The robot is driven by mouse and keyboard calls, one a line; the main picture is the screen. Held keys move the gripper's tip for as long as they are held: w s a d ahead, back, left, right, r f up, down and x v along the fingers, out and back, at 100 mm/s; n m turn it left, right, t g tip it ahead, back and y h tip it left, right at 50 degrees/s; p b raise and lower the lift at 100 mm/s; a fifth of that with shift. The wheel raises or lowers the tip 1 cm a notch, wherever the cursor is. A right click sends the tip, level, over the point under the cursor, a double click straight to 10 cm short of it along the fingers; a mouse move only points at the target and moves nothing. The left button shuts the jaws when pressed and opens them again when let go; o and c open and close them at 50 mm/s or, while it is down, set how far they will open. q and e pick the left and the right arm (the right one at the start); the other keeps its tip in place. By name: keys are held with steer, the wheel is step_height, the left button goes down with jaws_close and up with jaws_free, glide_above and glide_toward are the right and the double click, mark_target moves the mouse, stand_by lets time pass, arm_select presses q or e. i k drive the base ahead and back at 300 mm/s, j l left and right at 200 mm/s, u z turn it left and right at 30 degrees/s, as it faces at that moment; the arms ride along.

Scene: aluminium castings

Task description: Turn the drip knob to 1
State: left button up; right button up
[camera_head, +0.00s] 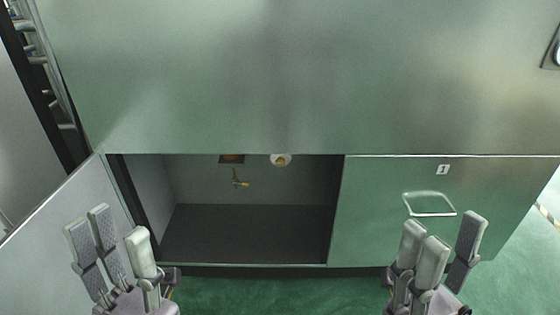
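An open recess (250,235) in the metal cabinet holds a small brass valve-like fitting (238,180) on its back wall. A round cream and brass knob-like part (281,160) sits at the recess's top edge. Which of these is the drip knob I cannot tell, and no setting marks are readable on either. My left gripper (118,232) is open and empty, low in front of the open door at the left. My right gripper (446,232) is open and empty, low in front of the closed panel at the right. Both are apart from the fittings.
A grey door (65,215) stands open left of the recess. A closed panel (375,215) with a metal handle (430,204) and a "1" label (443,170) is to its right. A large metal panel (290,80) overhangs above. Green floor (285,295) is clear between my grippers.

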mark_target(280, 161)
steer(key=i+z, duration=0.15)
steer(key=z, duration=0.2)
steer(key=i+z, duration=0.15)
steer(key=z, duration=0.2)
steer(key=i+j+z, duration=0.15)
steer(key=z, duration=0.2)
